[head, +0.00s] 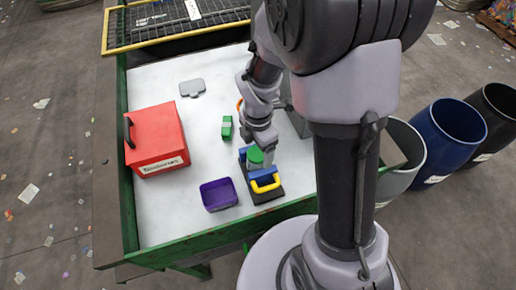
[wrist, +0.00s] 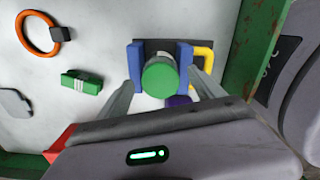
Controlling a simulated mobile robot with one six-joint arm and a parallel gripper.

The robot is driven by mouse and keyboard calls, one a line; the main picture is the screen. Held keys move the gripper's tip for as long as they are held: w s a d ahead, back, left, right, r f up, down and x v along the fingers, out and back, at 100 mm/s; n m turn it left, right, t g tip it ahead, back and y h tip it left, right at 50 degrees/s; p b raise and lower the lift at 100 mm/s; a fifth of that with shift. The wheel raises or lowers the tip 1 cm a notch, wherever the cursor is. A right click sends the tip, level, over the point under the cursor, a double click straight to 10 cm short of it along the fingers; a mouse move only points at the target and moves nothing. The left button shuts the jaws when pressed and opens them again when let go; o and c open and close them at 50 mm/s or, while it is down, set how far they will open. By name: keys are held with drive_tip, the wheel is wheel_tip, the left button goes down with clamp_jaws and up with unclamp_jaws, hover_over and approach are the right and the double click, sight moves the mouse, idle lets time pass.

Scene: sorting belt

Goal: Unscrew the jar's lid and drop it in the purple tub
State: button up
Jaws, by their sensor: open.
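The jar's round green lid (wrist: 160,77) faces me in the wrist view; it also shows in the head view (head: 255,155). The jar's body is mostly hidden under the lid. The jar stands between the two blue jaws of a clamp (wrist: 135,62) with a dark base and a yellow handle (head: 266,185). My gripper (wrist: 163,82) is open above the jar, one finger on each side of the lid, with gaps showing. The purple tub (head: 219,195) stands left of the clamp in the head view; it looks empty. A sliver of it shows in the wrist view (wrist: 178,101).
A red box (head: 158,142) with a dark handle stands on the left of the white table. A small green block (head: 227,128) and a grey plate (head: 192,88) lie farther back. An orange ring (wrist: 38,34) shows in the wrist view. A green rim (head: 245,232) edges the table.

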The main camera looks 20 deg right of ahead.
drive_tip(key=c, duration=1.4)
drive_tip(key=shift+n, duration=0.5)
drive_tip(key=o, duration=1.3)
drive_tip(key=shift+f, duration=0.1)
drive_tip(key=shift+o, duration=0.2)
